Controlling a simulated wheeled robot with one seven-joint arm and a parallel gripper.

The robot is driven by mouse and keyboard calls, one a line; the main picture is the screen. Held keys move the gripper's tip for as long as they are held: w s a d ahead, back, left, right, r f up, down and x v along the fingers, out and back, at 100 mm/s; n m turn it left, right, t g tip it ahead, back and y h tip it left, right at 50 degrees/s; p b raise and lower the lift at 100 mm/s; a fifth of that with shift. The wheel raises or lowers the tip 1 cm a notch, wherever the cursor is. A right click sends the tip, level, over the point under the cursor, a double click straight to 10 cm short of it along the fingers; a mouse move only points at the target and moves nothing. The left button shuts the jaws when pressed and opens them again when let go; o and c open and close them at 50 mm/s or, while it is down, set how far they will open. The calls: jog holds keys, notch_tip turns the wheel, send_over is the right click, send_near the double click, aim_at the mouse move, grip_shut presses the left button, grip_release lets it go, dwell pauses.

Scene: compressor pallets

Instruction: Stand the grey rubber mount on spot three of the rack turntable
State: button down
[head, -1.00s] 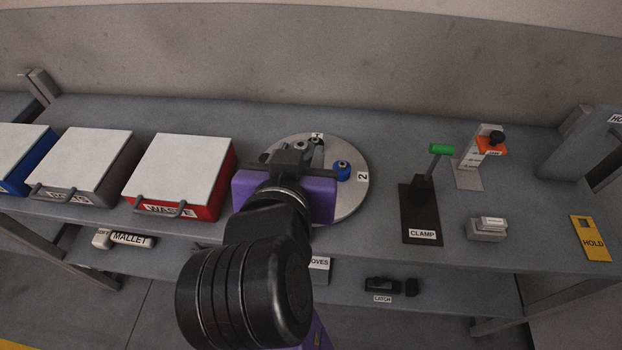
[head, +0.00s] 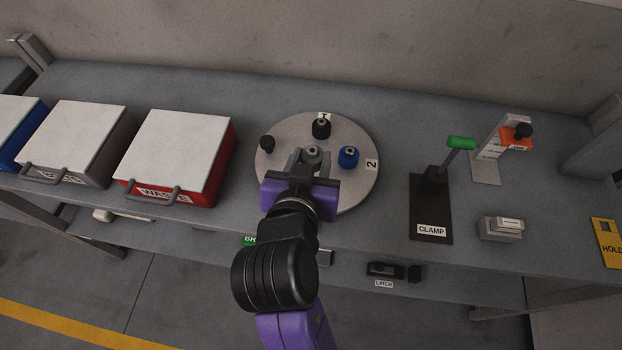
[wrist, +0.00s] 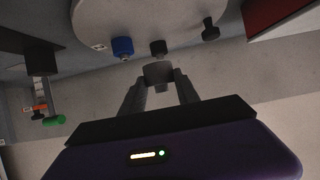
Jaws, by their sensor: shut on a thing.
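My gripper (head: 311,160) is shut on the grey rubber mount (head: 312,153), over the front part of the round grey turntable (head: 330,193). In the wrist view the mount (wrist: 158,72) sits between the fingertips, apart from the disc (wrist: 150,16); its exact height is hard to tell. The turntable carries a black mount (head: 321,129) by label 1, a blue mount (head: 348,157) by label 2 and a dark knob-like piece (head: 267,144) at the left. My gripper hides the front of the disc, and no label 3 shows.
A red waste box (head: 178,150) with a white lid stands left of the turntable. A black clamp (head: 430,205) with a green handle stands to the right, before a stand with an orange piece (head: 516,138). Bench surface is clear between turntable and clamp.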

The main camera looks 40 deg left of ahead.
jog(key=shift+f, duration=3.8)
jog(key=shift+f, duration=0.15)
jog(key=c, duration=0.9)
grip_release()
jog(key=shift+s+d+r, duration=0.1)
jog(key=shift+s+r, duration=0.05)
jog(key=shift+r, duration=0.05)
jog(key=v, duration=1.1)
jog(key=shift+s+d+r+b, duration=0.15)
jog(key=shift+s+b, duration=0.1)
jog(key=shift+b, duration=0.1)
